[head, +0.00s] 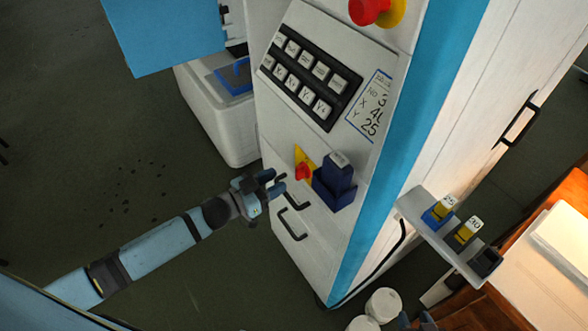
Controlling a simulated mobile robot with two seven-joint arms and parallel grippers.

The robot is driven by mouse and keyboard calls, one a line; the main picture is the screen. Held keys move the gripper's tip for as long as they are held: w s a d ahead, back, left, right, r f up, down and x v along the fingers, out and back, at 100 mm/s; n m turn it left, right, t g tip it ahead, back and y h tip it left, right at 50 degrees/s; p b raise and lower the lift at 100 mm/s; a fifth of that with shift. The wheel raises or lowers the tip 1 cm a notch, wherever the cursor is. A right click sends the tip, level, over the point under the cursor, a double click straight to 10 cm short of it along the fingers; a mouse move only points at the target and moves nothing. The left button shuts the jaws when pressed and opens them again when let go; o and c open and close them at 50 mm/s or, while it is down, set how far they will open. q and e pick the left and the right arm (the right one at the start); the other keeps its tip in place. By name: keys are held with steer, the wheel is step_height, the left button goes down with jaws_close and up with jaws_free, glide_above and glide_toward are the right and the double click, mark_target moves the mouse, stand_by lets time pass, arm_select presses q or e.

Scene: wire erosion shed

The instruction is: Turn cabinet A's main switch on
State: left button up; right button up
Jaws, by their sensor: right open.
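A white and blue cabinet (283,165) stands in the middle of the head view; I cannot read a letter A on it. Low on its front is a small red rotary switch (303,171) on a yellow plate, beside a dark blue block-shaped holder. The switch's exact angle is too small to tell. My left gripper (279,181) is just left of the switch, pointing at it, with its fingers apart and nothing between them. A small gap shows between fingertips and knob. My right gripper (417,322) shows only as dark fingertips at the bottom edge, open.
A large red button (369,10) on yellow sits at the cabinet's top, above a black keypad (310,77). Handles (291,225) stick out below the switch. A shelf (428,231) with small numbered blocks and white canisters (383,304) are at the right.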

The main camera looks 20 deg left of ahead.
mark_target(296, 170)
arm_select(q)
steer(key=x, duration=0.6)
steer(key=shift+w, duration=0.1)
steer(key=shift+c, duration=0.2)
jaws_close()
